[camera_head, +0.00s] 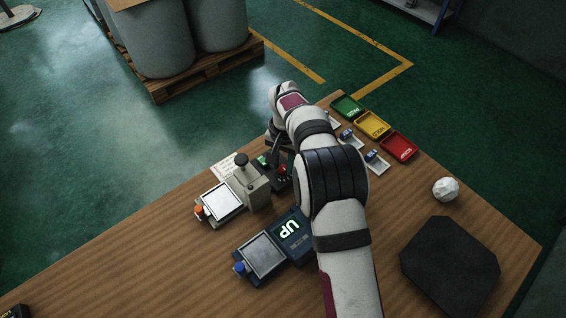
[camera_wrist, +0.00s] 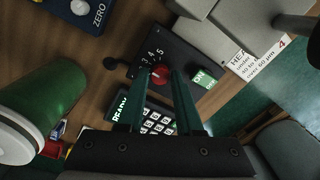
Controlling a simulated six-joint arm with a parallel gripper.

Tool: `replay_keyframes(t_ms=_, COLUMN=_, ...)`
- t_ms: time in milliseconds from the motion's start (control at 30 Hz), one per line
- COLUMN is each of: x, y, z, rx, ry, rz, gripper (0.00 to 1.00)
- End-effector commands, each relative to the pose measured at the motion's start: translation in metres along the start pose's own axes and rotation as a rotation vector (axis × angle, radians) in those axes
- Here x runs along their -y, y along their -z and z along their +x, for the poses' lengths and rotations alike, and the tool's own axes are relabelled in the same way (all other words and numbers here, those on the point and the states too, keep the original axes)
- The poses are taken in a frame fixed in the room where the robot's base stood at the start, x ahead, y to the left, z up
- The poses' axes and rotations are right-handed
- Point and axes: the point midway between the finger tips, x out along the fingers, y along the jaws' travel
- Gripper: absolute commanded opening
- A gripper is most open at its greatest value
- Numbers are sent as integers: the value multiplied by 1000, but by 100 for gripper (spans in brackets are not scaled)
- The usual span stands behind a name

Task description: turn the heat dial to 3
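The red heat dial (camera_wrist: 159,76) sits on a dark panel (camera_wrist: 186,58) with numbers printed around it; 3, 4 and 5 can be made out. In the head view the red dial (camera_head: 283,169) shows just below my gripper (camera_head: 279,146). In the wrist view the two dark green fingers of my gripper (camera_wrist: 161,82) are apart, one on each side of the dial. Whether they touch it is not clear. The exact number the dial points at cannot be read. A lit green ON button (camera_wrist: 203,77) is on the same panel.
A keypad (camera_wrist: 158,122) with a READY display lies close to the dial. A grey press with a black knob (camera_head: 241,160) and a printed card (camera_wrist: 262,66) stand nearby. A green cylinder (camera_wrist: 38,118) is at the left.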

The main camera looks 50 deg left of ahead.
Motion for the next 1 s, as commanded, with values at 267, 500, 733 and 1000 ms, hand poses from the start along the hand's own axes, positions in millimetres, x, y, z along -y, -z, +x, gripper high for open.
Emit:
replay_keyframes(t_ms=267, x=0, y=-1, z=0, rx=3, ry=-1, rz=1, gripper=59)
replay_keyframes(t_ms=500, x=0, y=-1, z=-10, rx=3, ry=-1, rz=1, gripper=59)
replay_keyframes(t_ms=733, x=0, y=0, z=-73, rx=0, ry=2, rz=2, gripper=59)
replay_keyframes(t_ms=1000, x=0, y=0, z=-143, rx=1, ry=1, rz=2, gripper=59)
